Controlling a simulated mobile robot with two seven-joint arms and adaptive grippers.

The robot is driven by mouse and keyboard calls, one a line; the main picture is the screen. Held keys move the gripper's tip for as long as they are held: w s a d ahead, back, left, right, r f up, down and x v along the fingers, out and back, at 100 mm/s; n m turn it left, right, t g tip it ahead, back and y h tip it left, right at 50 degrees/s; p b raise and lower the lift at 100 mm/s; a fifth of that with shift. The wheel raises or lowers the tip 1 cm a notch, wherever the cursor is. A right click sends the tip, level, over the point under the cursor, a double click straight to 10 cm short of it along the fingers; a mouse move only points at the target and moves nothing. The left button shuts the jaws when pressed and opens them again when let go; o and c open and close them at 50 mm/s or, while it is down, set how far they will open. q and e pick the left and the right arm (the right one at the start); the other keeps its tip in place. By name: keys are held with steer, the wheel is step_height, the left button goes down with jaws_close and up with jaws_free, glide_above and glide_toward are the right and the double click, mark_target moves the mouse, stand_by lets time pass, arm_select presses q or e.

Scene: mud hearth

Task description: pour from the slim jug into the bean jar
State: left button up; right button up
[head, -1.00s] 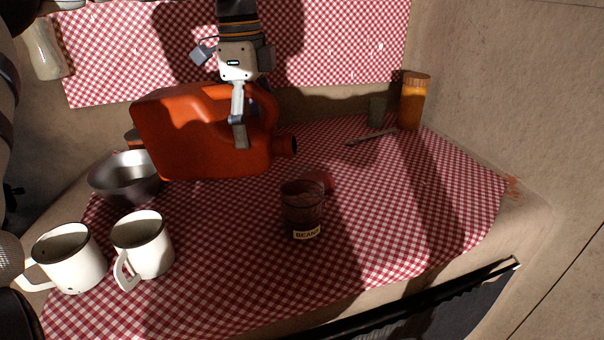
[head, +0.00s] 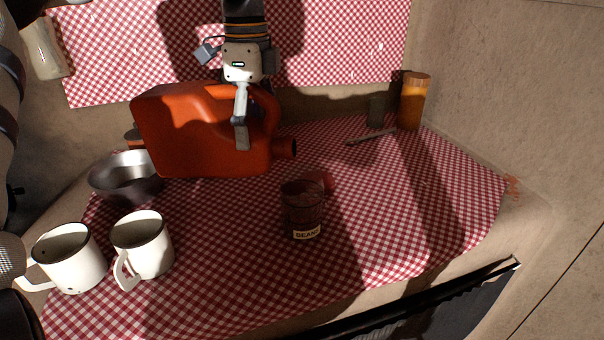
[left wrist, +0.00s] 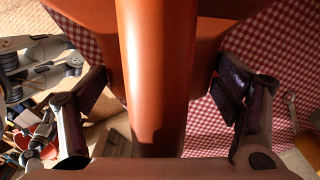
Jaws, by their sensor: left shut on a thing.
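My left gripper (head: 241,130) comes down from above and is shut on the jug's handle, which also fills the middle of the left wrist view (left wrist: 155,80). The bean jar (head: 302,208) is dark and open-topped, with a "BEANS" label, upright on the cloth. No stream is visible. My right gripper is not in view.
Two white mugs (head: 70,258) (head: 143,245) and a metal bowl (head: 125,180) stand at left. An orange jar (head: 413,103), a dark block (head: 376,112) and a thin utensil (head: 371,137) are at back right. The checked cloth is clear at right.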

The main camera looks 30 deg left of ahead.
arm_select(q)
steer(key=shift+d+y, duration=0.15)
steer(key=shift+y, duration=0.35)
stand_by(1.5)
steer(key=shift+w+d+r+g+y, duration=0.2)
steer(key=shift+d+r+g+y, duration=0.2)
steer(key=shift+y, duration=0.45)
steer(key=shift+w+d+r+g+y, duration=0.15)
steer(key=shift+d+r+g+y, duration=0.25)
steer(key=shift+y, duration=0.45)
stand_by(4.3)
